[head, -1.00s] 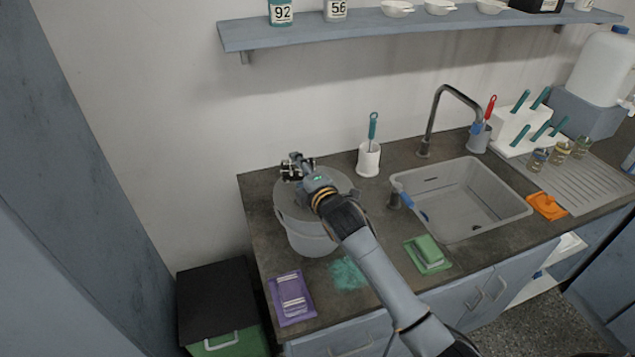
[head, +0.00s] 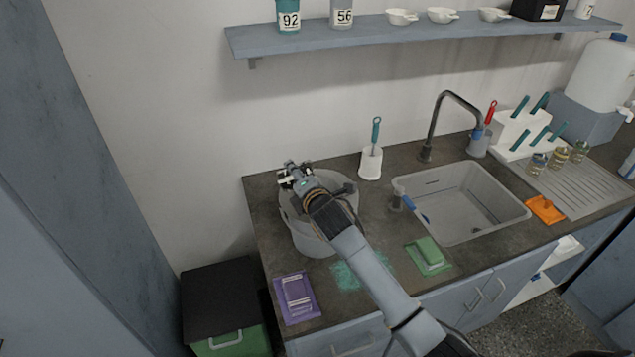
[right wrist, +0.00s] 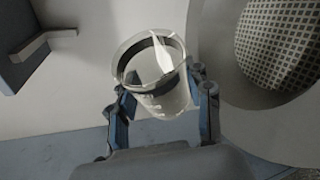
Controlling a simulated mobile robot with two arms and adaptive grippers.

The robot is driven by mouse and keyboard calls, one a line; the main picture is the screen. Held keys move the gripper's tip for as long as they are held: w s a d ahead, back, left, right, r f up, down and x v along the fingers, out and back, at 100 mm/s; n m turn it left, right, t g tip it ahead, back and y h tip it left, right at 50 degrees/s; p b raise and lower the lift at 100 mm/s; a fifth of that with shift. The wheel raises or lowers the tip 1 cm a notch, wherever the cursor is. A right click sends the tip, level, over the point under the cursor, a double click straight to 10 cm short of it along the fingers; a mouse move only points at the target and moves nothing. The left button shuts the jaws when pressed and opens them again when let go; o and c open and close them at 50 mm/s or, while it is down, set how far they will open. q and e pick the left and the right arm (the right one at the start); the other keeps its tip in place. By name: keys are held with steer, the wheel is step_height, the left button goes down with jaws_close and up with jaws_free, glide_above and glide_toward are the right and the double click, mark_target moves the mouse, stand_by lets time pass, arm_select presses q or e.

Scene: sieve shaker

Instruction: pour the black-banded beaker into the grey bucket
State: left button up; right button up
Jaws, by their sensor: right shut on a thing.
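The grey bucket (head: 308,241) stands on the dark counter at the left of the sink. My right gripper (head: 290,176) is over the bucket's far left rim in the head view, and my arm hides part of its opening. In the right wrist view my right gripper (right wrist: 162,108) is shut on the black-banded beaker (right wrist: 158,98), one finger on each side. The beaker is clear, with a dark band below its rim and its mouth tilted partly toward the camera. A pale streak shows inside it; I cannot tell its contents. My left gripper is not in view.
A round grey rim around a mesh (right wrist: 280,45) shows at the right of the wrist view. The sink (head: 465,205) is to the right.

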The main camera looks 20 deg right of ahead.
mark_target(284, 172)
steer(key=shift+d+r+p, duration=0.15)
steer(key=shift+d+p, duration=0.1)
steer(key=shift+p, duration=0.05)
steer(key=p, duration=0.2)
steer(key=r+n+h+p, duration=0.1)
steer(key=p, duration=0.1)
steer(key=shift+a+r+n+g, duration=0.25)
steer(key=shift+n+g, duration=0.05)
steer(key=shift+g, duration=0.1)
steer(key=n+h+p, duration=0.1)
steer(key=n+p, duration=0.1)
steer(key=p, duration=0.3)
steer(key=shift+w+g+h, duration=0.1)
steer(key=shift+g+h, duration=0.2)
steer(key=shift+w+a+f+n+h, duration=0.1)
steer(key=shift+a+f+n+h, duration=0.2)
steer(key=shift+a+f+n, duration=0.35)
steer(key=p, duration=0.1)
steer(key=a+r+n+p, duration=0.1)
steer(key=h+p, duration=0.1)
steer(key=shift+w+a+r+n+g, duration=0.2)
steer(key=shift+w+r+n+g, duration=0.05)
steer(key=shift+g, duration=0.15)
steer(key=shift+a+f+n+h+b, duration=0.3)
steer(key=shift+f+b, duration=0.05)
steer(key=shift+f, duration=0.25)
steer(key=shift+w+a+f+n+h, duration=0.2)
steer(key=shift+a+f+n+h, duration=0.2)
steer(key=shift+a+n+h, duration=0.4)
steer(key=shift+d, duration=0.15)
